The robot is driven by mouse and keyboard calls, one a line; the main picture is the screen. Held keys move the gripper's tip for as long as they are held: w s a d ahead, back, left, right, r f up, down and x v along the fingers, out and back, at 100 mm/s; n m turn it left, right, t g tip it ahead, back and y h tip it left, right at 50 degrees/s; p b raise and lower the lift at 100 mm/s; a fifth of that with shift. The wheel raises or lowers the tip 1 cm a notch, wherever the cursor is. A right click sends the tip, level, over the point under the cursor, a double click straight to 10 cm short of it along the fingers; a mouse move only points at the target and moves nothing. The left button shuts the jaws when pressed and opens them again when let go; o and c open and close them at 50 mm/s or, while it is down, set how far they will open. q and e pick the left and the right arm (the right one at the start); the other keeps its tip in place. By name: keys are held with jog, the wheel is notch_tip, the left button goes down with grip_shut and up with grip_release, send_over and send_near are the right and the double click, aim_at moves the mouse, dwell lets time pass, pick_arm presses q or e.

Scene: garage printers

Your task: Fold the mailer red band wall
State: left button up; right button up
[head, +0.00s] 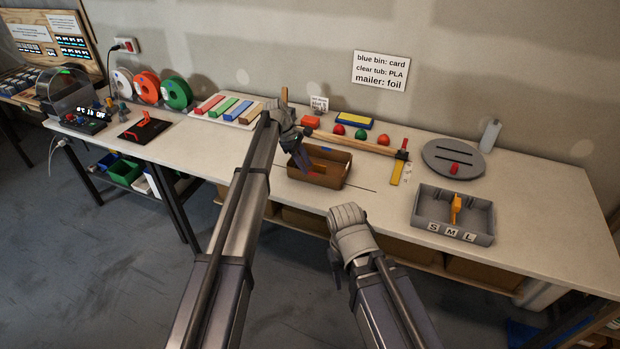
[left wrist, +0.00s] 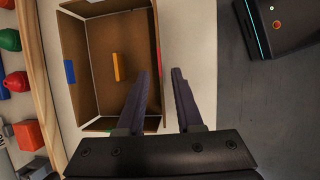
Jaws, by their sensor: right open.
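The mailer (head: 333,180) is an open brown cardboard box near the table's front edge, its walls standing up. In the left wrist view (left wrist: 112,35) its red band (left wrist: 158,58) is on the right wall, a blue band (left wrist: 69,72) is on the opposite wall, and a yellow-orange bar (left wrist: 116,67) lies inside. My left gripper (head: 301,155) is open and empty over the box. In the left wrist view its fingers (left wrist: 161,72) appear either side of the red band wall; their height against the rim is unclear. My right gripper (head: 335,265) hangs low in front of the table.
A wooden rail (head: 350,141) and coloured balls lie behind the mailer. A grey divided tray (head: 425,208) marked S, M, L and a grey round plate (head: 437,163) stand to the right. The table between mailer and tray is mostly clear.

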aim_at(310, 173)
pick_arm(q)
jog(key=b+x, duration=0.3)
jog(key=x, duration=0.1)
jog(key=shift+f, duration=0.3)
jog(key=shift+d, duration=0.1)
jog(key=shift+r, duration=0.1)
grip_shut()
dwell(1.0)
